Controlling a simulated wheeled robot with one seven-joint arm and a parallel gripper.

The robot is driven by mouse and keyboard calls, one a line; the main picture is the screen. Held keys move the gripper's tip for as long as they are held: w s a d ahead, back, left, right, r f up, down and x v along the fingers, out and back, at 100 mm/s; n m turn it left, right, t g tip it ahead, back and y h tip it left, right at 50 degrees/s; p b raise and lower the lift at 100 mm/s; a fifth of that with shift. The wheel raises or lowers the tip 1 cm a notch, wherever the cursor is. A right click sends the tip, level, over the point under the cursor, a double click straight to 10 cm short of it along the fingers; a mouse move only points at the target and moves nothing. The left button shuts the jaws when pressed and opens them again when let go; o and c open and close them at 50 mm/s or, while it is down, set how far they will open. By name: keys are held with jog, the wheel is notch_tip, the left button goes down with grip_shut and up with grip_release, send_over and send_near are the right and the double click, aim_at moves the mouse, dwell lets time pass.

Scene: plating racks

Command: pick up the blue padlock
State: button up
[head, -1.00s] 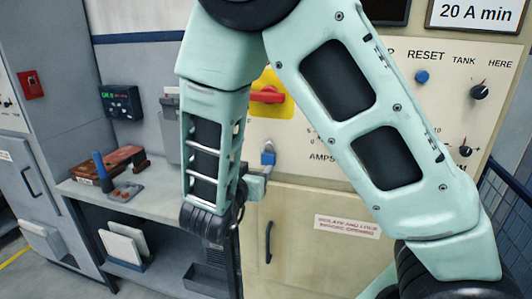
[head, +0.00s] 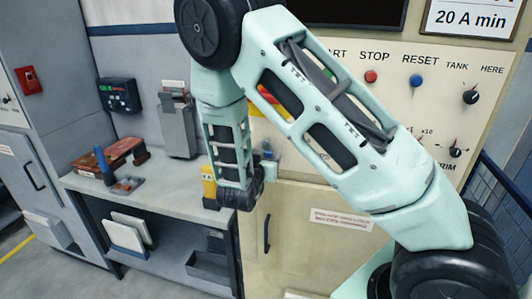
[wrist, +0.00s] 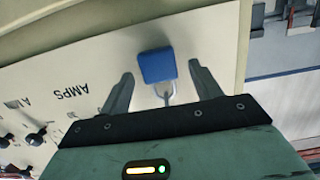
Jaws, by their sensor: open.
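The blue padlock (wrist: 157,66) hangs from a grey metal shackle against the cream panel (wrist: 205,42). In the wrist view it lies between the two spread fingers of my gripper (wrist: 160,70), near the fingertip line, with space on both sides. My gripper is open and empty. I cannot tell how far the fingertips are from the panel. In the head view my gripper (head: 268,172) is beside the panel, just under a small patch of the padlock (head: 268,153). My arm partly hides the red and yellow switch (head: 266,103) above it.
A grey bench (head: 150,200) on the left holds a wooden box (head: 108,157), a blue-handled tool and a yellow item (head: 208,185). The panel has buttons and knobs (head: 471,96) on the right. A cabinet door with a dark handle (head: 267,233) is below.

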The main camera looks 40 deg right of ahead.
jog(key=c, duration=1.1)
jog(key=shift+r, duration=0.15)
jog(key=shift+r+b, duration=0.45)
jog(key=shift+b, duration=0.15)
jog(key=f+b+v, duration=0.2)
jog(key=b+v, duration=0.4)
jog(key=v, duration=1.2)
jog(key=shift+f+b, duration=0.2)
jog(key=shift+b, duration=0.15)
jog(key=shift+s+a+f, duration=0.25)
jog(key=shift+s+a, duration=0.05)
jog(key=shift+a, duration=0.15)
jog(key=shift+a, duration=0.1)
jog(key=p+v, duration=0.1)
jog(key=v, duration=0.2)
jog(key=shift+r+p, duration=0.15)
jog(key=shift+p, duration=0.15)
